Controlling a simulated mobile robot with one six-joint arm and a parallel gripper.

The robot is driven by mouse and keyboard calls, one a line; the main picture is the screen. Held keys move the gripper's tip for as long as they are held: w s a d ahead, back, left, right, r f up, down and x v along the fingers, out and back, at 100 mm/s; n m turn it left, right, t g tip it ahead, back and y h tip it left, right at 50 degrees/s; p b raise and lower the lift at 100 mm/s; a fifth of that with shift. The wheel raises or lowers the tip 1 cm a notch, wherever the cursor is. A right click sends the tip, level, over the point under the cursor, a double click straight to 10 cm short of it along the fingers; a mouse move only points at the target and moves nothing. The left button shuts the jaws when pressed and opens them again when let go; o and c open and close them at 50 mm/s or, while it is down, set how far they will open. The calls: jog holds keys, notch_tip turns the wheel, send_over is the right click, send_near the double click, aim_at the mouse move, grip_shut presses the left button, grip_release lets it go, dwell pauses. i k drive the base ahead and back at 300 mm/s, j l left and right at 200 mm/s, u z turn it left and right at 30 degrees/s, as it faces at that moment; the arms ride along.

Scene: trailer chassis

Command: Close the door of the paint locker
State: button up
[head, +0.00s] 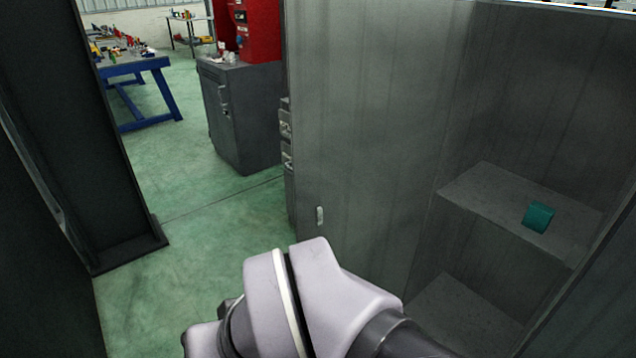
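The grey paint locker stands at the right, and its door (375,120) is open. The door is a tall, plain panel with a small pale handle (320,216) near its left edge. To its right the inside of the locker shows, with a grey shelf (480,190) and a small teal block on it (538,216). My arm's pale links cross the bottom middle in front of the door's lower part. My gripper's fingers do not show, so contact with the door cannot be told.
A dark steel post (75,130) stands at the left. Green floor (190,240) lies open between it and the door. Beyond are a dark grey cabinet (245,115) with a red machine (258,30) and a blue-legged workbench (140,70) with tools.

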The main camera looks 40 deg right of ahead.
aim_at(372, 85)
jog(key=i+l+z, duration=0.1)
jog(key=i+z, duration=0.35)
jog(key=i+j+z, duration=0.1)
jog(key=i+z, duration=0.3)
jog(key=i+j+z, duration=0.25)
jog(key=i+z, duration=0.2)
jog(key=i+j+z, duration=1)
jog(key=j+z, duration=0.25)
jog(key=j, duration=0.15)
jog(key=z, duration=1.65)
jog(key=k+j+u, duration=0.1)
jog(key=j, duration=0.25)
jog(key=j+u, duration=0.15)
jog(key=j, duration=0.25)
jog(key=k, duration=0.05)
